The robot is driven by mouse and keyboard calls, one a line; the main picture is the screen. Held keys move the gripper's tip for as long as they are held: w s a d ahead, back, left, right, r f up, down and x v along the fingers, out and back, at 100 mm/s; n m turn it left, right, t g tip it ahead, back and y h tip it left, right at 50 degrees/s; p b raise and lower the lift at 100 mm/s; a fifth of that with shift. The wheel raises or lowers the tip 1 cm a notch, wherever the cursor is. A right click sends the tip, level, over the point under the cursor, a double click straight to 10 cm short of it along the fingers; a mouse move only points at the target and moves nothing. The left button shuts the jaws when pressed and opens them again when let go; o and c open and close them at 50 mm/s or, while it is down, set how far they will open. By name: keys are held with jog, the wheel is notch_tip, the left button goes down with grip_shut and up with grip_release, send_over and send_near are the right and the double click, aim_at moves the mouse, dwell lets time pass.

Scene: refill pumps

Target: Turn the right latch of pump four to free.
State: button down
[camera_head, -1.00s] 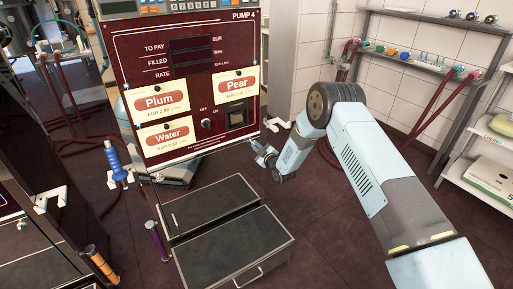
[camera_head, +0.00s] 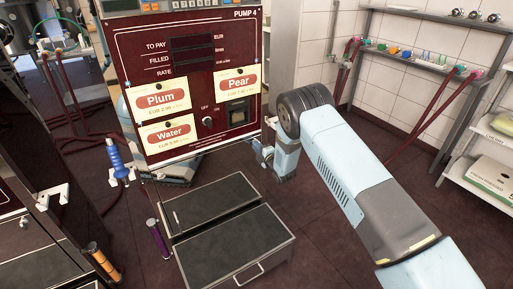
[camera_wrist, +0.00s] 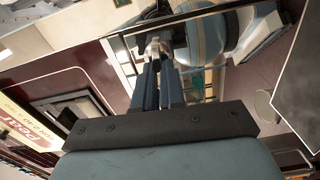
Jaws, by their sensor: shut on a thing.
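The dark red panel of pump four (camera_head: 190,95) stands upright at the left centre of the head view, carrying Plum, Pear and Water cards. My gripper (camera_head: 262,152) is at the panel's lower right edge. In the wrist view, the dark fingers of my gripper (camera_wrist: 157,62) are close together, shut on a small pale piece at the panel's edge, which I take to be the right latch (camera_wrist: 154,46). Its turn angle cannot be read, as the fingers cover most of it. In the head view the latch is hidden by my gripper.
A dark two-step stand (camera_head: 225,225) is on the floor below the panel. A blue nozzle (camera_head: 117,162) hangs at the left. A rack (camera_head: 420,60) with red hoses stands at the back right. The floor around the right of the stand is clear.

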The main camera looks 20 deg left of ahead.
jog(key=shift+s+d+f+n, duration=0.1)
jog(key=shift+s+f+n, duration=0.05)
jog(key=shift+f+n, duration=0.25)
jog(key=c, duration=1.4)
grip_release()
jog(key=shift+o, duration=0.9)
jog(key=shift+r, duration=0.15)
jog(key=v, duration=1.3)
jog(key=shift+s+d, duration=0.2)
